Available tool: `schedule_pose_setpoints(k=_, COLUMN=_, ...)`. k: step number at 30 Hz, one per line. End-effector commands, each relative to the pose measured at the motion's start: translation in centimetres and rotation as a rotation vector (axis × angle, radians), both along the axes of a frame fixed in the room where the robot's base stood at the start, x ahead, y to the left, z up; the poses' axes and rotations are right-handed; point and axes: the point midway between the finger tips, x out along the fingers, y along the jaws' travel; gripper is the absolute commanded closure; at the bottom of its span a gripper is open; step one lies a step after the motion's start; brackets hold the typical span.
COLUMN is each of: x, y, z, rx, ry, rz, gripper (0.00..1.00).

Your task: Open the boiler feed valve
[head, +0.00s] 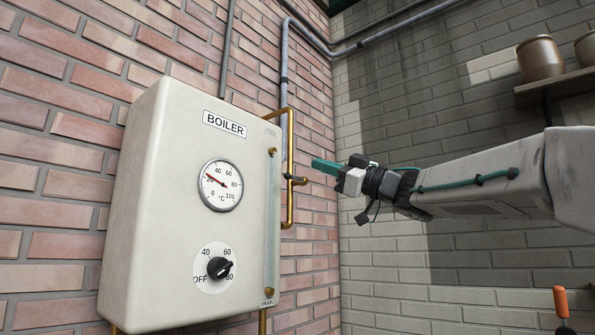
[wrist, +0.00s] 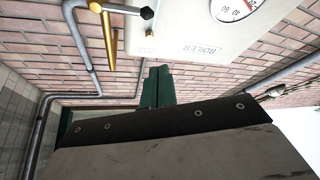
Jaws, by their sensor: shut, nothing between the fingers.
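The cream boiler (head: 150,190) hangs on the brick wall in the head view, its label also visible in the wrist view (wrist: 185,30). A brass pipe (head: 291,140) runs down its right side. Brass parts (wrist: 108,45) show at the upper left of the wrist view. My gripper (head: 318,164), with green fingers, is shut and empty, just right of the pipe in the picture. Its fingertips (wrist: 158,72) appear apart from the brass parts.
The boiler front has a temperature gauge (head: 221,185) and a black dial (head: 220,268). A sight glass (head: 272,225) stands along its right edge. Grey pipes (head: 284,60) climb the corner. A shelf (head: 555,87) with pots is at the right. An orange handle (head: 560,301) shows low right.

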Motion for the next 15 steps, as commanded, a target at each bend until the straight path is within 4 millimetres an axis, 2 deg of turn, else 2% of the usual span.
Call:
schedule_pose_setpoints(k=5, x=0.7, y=1.6, z=0.7, rx=0.0, ry=0.0, rz=0.002, gripper=1.0)
schedule_pose_setpoints(k=15, x=3.2, y=7.0, z=3.4, rx=0.0, ry=-0.002, rz=0.002, gripper=1.0)
